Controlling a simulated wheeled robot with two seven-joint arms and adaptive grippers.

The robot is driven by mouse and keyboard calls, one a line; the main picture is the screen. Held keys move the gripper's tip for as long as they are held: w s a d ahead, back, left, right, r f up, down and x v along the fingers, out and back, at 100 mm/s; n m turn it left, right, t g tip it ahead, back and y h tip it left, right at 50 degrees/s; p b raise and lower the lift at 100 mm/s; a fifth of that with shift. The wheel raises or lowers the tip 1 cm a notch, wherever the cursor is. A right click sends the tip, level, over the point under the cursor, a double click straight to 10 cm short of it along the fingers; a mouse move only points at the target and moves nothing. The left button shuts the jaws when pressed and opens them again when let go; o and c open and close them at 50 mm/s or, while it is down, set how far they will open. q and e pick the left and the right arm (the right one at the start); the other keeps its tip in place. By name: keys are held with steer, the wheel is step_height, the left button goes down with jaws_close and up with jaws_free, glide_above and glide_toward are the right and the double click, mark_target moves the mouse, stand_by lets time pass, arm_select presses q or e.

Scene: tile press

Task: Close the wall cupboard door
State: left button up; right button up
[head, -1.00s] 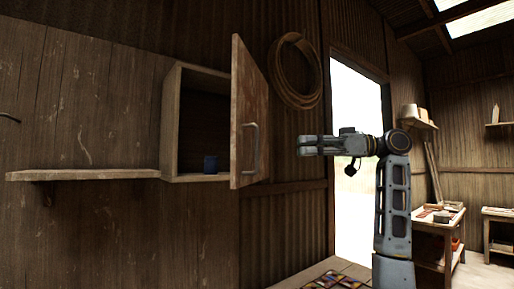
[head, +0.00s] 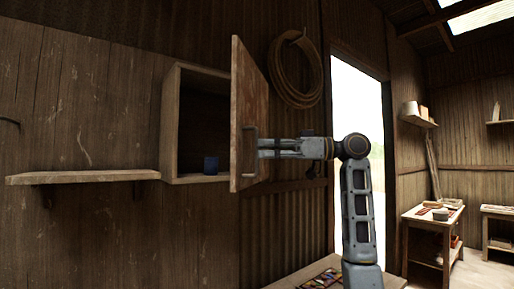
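The wall cupboard (head: 168,125) is an open wooden box on the plank wall, left of centre in the head view. Its reddish-brown door (head: 250,95) is hinged on the right side and stands wide open, swung out from the wall. A metal bar handle (head: 243,150) is on the door face turned to the right. My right gripper (head: 262,148) comes from the right, level with the handle, its fingertips at or very near it. Whether they touch it, and whether the fingers are apart, I cannot tell. A dark blue cup (head: 210,165) stands inside the cupboard. My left gripper is out of view.
A wooden shelf (head: 85,177) is fixed to the wall left of the cupboard. A coiled rope (head: 275,75) hangs right of the door. Beyond it is a bright doorway (head: 350,90). A workbench (head: 430,218) stands at the far right.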

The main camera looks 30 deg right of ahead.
mark_target(257, 171)
steer(key=shift+x, duration=1.55)
jaws_close()
